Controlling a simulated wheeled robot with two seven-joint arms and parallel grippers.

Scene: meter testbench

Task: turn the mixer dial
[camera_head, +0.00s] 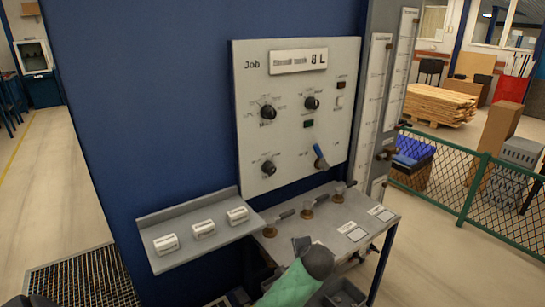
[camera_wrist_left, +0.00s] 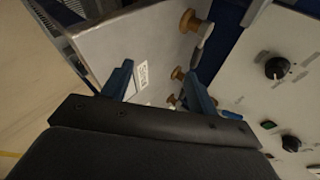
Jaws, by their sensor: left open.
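The pale control panel (camera_head: 245,130) carries three black dials: upper left (camera_head: 267,112), upper right (camera_head: 312,102) and lower left (camera_head: 268,168). The upper-left dial seems to be the mixer dial, but its label is too small to read surely. My left gripper (camera_head: 301,244) is low in front of the bench, below and apart from the panel. In the left wrist view its two blue fingers (camera_wrist_left: 160,92) are spread with nothing held between them. Two black dials, one above (camera_wrist_left: 276,68) and one below (camera_wrist_left: 291,143), show at the right there. My right gripper is out of view.
A blue-handled lever (camera_head: 320,157) juts from the panel's lower right. Below it, a grey bench (camera_head: 325,240) holds three brass valves (camera_head: 307,208). A grey shelf (camera_head: 190,222) with three white devices is at left. A green fence (camera_head: 470,180) stands at right.

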